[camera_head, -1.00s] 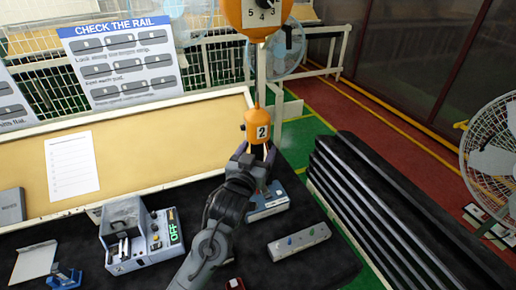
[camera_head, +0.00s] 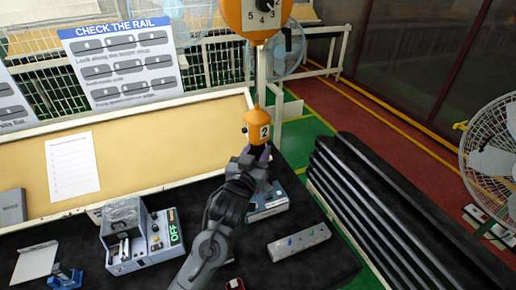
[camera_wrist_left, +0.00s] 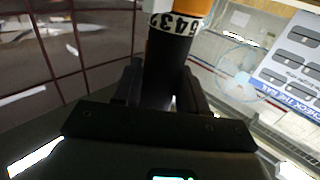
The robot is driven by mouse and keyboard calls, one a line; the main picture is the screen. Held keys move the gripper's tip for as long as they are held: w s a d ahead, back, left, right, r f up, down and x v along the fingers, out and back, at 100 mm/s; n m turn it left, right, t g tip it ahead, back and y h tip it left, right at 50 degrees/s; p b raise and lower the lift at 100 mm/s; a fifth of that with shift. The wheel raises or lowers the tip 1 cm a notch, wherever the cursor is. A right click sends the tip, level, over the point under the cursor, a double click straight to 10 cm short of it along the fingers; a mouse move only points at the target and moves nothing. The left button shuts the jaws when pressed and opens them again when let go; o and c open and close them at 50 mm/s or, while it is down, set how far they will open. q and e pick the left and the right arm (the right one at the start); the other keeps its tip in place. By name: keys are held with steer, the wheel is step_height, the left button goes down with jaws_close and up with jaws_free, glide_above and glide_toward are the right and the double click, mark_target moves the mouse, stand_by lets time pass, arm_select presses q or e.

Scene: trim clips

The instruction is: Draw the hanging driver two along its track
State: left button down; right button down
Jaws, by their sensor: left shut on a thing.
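The hanging driver two (camera_head: 258,128) is orange with a white label reading 2, and hangs upright near the middle of the head view. My left gripper (camera_head: 257,156) is shut on it from below and to the left, around its lower body. In the left wrist view the driver's dark shaft (camera_wrist_left: 168,68) stands between the gripper's two fingers, with a white number ring and orange housing above. Its lower end is hidden by the gripper. My right gripper is not in view.
A larger orange unit with a dial (camera_head: 262,16) hangs above. A grey device with a green OFF display (camera_head: 140,240) and a grey block with small coloured parts (camera_head: 299,241) sit on the dark bench. Black stacked rails (camera_head: 390,215) stand at right.

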arm_select(q)
steer(key=s+a+f+p, duration=0.1)
steer(key=s+a+p, duration=0.3)
steer(key=a, duration=1.4)
steer(key=s+a+f+p, duration=0.1)
steer(key=s+a+p, duration=0.4)
steer(key=s+a, duration=0.7)
steer(key=s+a+f+p, duration=0.1)
steer(key=s+a+p, duration=0.3)
steer(key=a, duration=2.1)
steer(key=shift+s, duration=2.2)
